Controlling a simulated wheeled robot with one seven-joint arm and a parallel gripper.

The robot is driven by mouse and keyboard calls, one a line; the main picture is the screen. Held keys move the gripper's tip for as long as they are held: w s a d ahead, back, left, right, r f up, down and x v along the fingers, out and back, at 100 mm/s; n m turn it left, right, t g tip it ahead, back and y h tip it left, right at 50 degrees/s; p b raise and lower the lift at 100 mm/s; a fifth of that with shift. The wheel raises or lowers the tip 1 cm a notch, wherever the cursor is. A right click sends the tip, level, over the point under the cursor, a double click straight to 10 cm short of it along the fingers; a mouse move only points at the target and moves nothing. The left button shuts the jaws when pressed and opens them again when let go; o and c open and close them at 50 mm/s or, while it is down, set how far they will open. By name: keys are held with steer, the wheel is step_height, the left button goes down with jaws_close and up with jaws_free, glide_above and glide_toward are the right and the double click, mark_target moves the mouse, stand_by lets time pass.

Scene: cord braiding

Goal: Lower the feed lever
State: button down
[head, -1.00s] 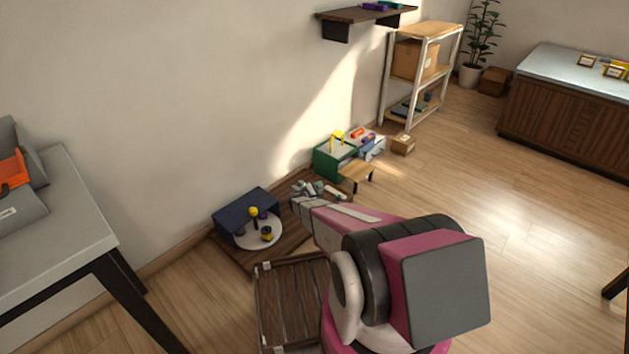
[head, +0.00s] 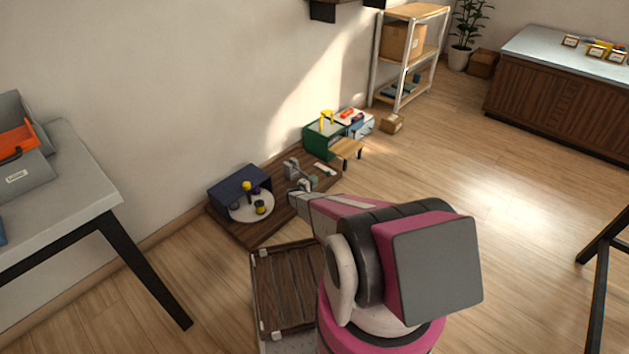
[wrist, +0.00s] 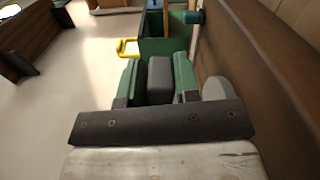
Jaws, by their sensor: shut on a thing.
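My gripper (head: 300,194) is low over the dark wooden board (head: 250,233), at the small grey fixture (head: 291,167) right of the round white plate. In the wrist view, my gripper (wrist: 159,68) has its two green fingers on either side of a dark grey block (wrist: 160,85), which I take to be the grip of the feed lever. The jaws are shut on it. The rest of the lever is hidden, so its angle cannot be told.
A navy box (head: 236,184) and the white plate (head: 240,211) with yellow-topped parts stand left of my gripper. A green box (head: 318,140) with a yellow handle (head: 327,117) stands beyond.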

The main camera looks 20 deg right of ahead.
steer(key=shift+a+f, duration=0.1)
steer(key=shift+f, duration=0.35)
steer(key=c, duration=1)
jaws_free()
steer(key=shift+o, duration=0.2)
